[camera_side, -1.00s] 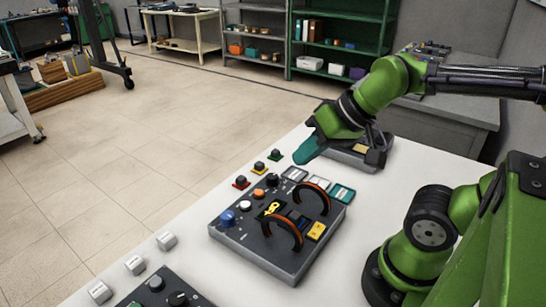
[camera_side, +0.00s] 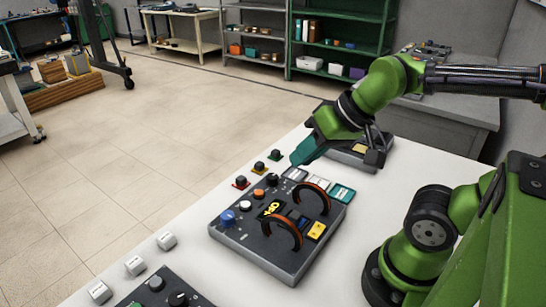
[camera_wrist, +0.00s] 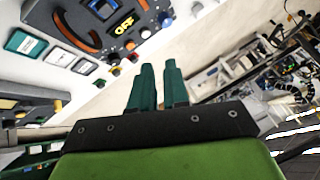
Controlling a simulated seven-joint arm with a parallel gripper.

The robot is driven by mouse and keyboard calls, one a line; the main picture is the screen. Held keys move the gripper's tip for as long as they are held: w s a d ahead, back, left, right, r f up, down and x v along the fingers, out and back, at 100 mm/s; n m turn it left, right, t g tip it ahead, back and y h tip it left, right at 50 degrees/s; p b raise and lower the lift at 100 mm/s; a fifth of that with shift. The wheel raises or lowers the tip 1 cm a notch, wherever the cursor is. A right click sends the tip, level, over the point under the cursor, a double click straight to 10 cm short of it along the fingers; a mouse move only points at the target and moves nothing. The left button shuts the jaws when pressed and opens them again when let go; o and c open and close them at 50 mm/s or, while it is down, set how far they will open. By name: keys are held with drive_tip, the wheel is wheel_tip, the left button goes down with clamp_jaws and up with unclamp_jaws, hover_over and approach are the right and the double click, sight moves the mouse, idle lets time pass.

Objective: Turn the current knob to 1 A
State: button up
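The dark control box (camera_side: 262,255) lies on the white table. A blue knob (camera_side: 228,217), a black knob (camera_side: 272,180), and white and orange round parts line its left edge. I cannot read which is the current knob.
White and teal labelled blocks (camera_side: 319,184) line the far end of the box. Red, yellow and green-based buttons (camera_side: 259,168) stand to its left. Another panel (camera_side: 160,292) is at the near edge, with small white blocks (camera_side: 134,265) nearby. A grey box (camera_side: 358,154) sits behind my gripper.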

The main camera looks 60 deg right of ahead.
drive_tip(key=o, duration=0.8)
drive_tip(key=w+d+g, duration=0.1)
drive_tip(key=w, duration=0.1)
drive_tip(key=w+d+f+g, duration=0.1)
drive_tip(key=w, duration=0.1)
drive_tip(key=w+d+g, duration=0.1)
drive_tip(key=w, duration=0.2)
drive_tip(key=shift+d+f+m, duration=0.15)
drive_tip(key=shift+f+m, duration=0.15)
drive_tip(key=shift+f, duration=0.05)
drive_tip(key=n+g+h, duration=0.2)
drive_tip(key=g, duration=0.2)
hover_over(271, 175)
drive_tip(key=shift+f, duration=0.85)
wheel_tip(271, 175, down, 16)
drive_tip(key=shift+f, duration=0.15)
drive_tip(key=shift+m, duration=0.3)
drive_tip(key=c, duration=1.1)
